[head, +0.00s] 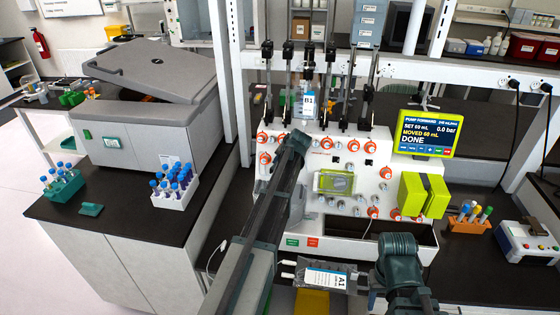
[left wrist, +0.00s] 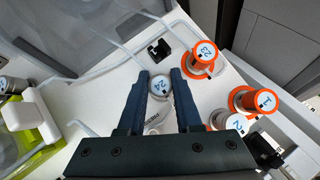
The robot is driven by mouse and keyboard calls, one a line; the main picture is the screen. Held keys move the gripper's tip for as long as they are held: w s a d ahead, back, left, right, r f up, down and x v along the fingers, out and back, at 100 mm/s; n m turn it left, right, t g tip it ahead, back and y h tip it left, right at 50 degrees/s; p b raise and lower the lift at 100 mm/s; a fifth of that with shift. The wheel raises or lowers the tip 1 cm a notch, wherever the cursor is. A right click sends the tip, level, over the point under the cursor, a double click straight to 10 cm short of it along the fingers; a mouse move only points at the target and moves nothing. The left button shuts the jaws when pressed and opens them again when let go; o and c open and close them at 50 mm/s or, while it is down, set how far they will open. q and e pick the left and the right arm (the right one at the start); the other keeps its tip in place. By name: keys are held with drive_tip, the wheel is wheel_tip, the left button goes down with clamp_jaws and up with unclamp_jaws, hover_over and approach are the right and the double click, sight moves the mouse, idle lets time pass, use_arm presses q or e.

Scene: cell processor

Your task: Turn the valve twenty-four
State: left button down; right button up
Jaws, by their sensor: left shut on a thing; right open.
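Valve twenty-four (left wrist: 161,84) is a round knob with a white cap marked 24, in the left wrist view. My left gripper (left wrist: 160,96) is shut on it, with one dark finger on each side of the knob. In the head view my left arm reaches up to the white valve panel (head: 330,140) and hides the gripped knob. My right gripper (head: 376,282) is low in the head view, right of the bag marked A1 (head: 325,279). It is open and away from the panel; its fingers are hard to make out.
Orange-collared valve 23 (left wrist: 204,52) sits close right of my left fingers, with valve 1 (left wrist: 265,100) and valve 2 (left wrist: 236,122) lower right. A yellow-green clamp (left wrist: 22,118) is at left. A green-framed screen (head: 428,135) reads DONE. A bag marked B1 (head: 309,100) hangs above the panel.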

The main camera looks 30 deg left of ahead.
use_arm(q)
drive_tip(key=shift+s, duration=0.1)
idle(0.3)
drive_tip(key=c, duration=0.6)
unclamp_jaws()
drive_tip(key=shift+s+d+r+p, duration=0.15)
drive_tip(key=shift+d+r+p, duration=0.1)
drive_tip(key=shift+r+p, duration=0.45)
drive_tip(key=p+v, duration=1)
drive_tip(key=v, duration=0.2)
drive_tip(key=shift+s+r, duration=0.1)
